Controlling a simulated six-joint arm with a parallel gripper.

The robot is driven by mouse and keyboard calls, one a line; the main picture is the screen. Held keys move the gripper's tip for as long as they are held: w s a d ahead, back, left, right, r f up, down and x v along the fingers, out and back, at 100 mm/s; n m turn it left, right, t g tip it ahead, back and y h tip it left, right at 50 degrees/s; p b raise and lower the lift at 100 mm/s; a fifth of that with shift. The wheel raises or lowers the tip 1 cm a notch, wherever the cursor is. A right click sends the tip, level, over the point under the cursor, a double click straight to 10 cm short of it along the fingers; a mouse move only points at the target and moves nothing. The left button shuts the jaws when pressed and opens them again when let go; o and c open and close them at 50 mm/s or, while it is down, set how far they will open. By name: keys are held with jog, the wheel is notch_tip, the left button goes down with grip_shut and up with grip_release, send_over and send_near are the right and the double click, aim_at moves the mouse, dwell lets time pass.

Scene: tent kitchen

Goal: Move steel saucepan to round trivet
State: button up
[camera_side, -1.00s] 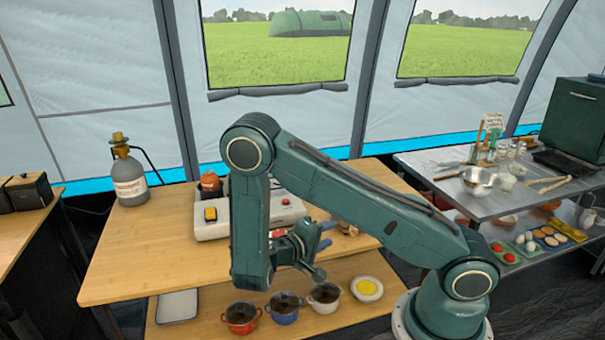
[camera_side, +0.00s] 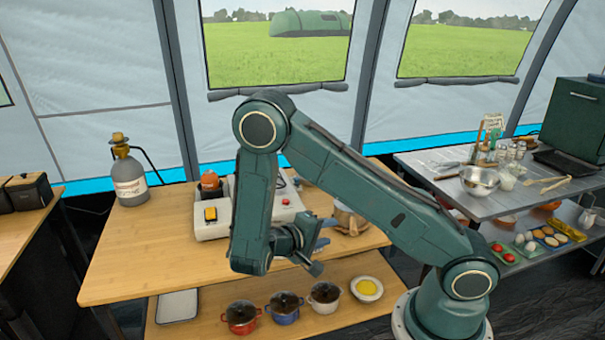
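A metal pan (camera_side: 347,217), which looks like the steel saucepan, stands on the wooden table behind my arm. My upper arm hides part of it. A round wooden-coloured rim shows low around the pan, but I cannot tell whether it is the round trivet. My gripper (camera_side: 324,233) is left of the pan and nearer the camera, above the table's front edge. Its two fingers point right and look apart, with nothing seen between them. It looks clear of the pan.
A grey appliance (camera_side: 212,228) with an orange switch stands on the table behind my forearm. A gas bottle (camera_side: 130,178) stands at the back left. The table's front left (camera_side: 150,255) is clear. Lidded pots (camera_side: 284,308) and a yellow-filled bowl (camera_side: 367,288) are on the lower shelf.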

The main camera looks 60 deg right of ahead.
jog(key=s+a+r+n+t+y, duration=0.1)
jog(key=s+a+r+t+y, duration=0.2)
jog(key=r, duration=0.4)
jog(key=s+a+r+n+t+y, duration=0.1)
jog(key=s+a+r+t+y, duration=0.2)
jog(key=s+a+r+y, duration=0.1)
jog(key=s+a+r+n+t+y, duration=0.2)
jog(key=s+a+r+t+y, duration=0.2)
jog(key=r, duration=0.7)
jog(key=shift+a+y, duration=1.1)
jog(key=shift+y, duration=0.1)
jog(key=shift+s, duration=0.1)
